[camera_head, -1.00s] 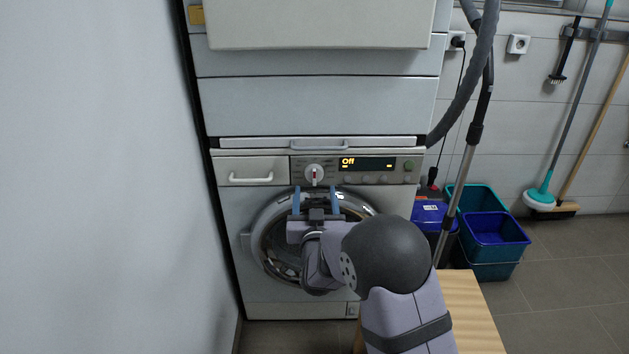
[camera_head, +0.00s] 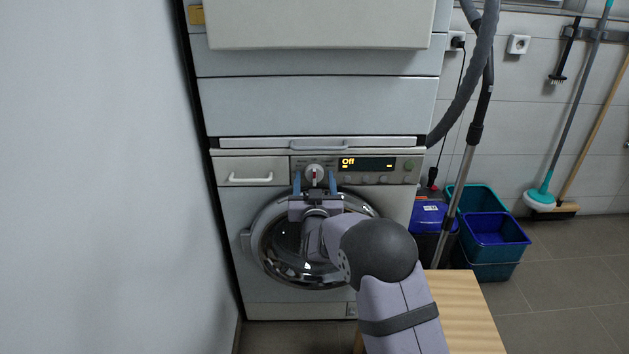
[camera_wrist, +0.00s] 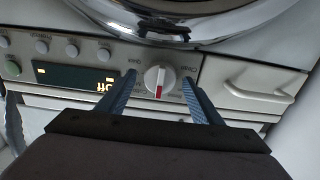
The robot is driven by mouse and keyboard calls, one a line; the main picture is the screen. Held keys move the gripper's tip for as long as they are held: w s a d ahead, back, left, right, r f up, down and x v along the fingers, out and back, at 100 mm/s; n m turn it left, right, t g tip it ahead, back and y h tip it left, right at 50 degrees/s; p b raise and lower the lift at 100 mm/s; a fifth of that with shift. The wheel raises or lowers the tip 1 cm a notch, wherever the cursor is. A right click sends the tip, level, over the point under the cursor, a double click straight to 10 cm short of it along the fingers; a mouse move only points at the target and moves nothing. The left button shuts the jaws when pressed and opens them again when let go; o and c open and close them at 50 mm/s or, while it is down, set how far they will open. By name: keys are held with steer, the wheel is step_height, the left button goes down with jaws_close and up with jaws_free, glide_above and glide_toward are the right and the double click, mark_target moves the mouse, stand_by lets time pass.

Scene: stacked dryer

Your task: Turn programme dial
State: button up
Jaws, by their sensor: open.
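The programme dial (camera_head: 314,172) is a round white knob with a red mark on the control panel of the lower machine. The dial also shows in the wrist view (camera_wrist: 159,80), upside down, with the red mark on its lower part. My gripper (camera_head: 315,178) is open, with its two blue fingers just below and to either side of the dial in the head view. In the wrist view the fingers stand left and right of the dial, apart from it. I cannot tell how far the tips are from the panel. The display (camera_head: 367,163) reads "Off".
A drawer handle (camera_head: 250,179) is left of the dial. Several small buttons and a green button (camera_head: 408,165) are on its right. The round door (camera_head: 283,262) is below. A wooden surface (camera_head: 464,305), buckets (camera_head: 492,228) and a hose (camera_head: 474,85) are to the right.

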steer(key=c, duration=1.1)
steer(key=shift+o, duration=0.2)
steer(key=shift+f+m+b, duration=0.1)
steer(key=shift+m+b, duration=0.2)
steer(key=shift+b, duration=0.05)
steer(key=shift+m+b, duration=1)
steer(key=shift+m, duration=0.2)
steer(key=shift+m+b, duration=1.05)
steer(key=shift+m, duration=0.35)
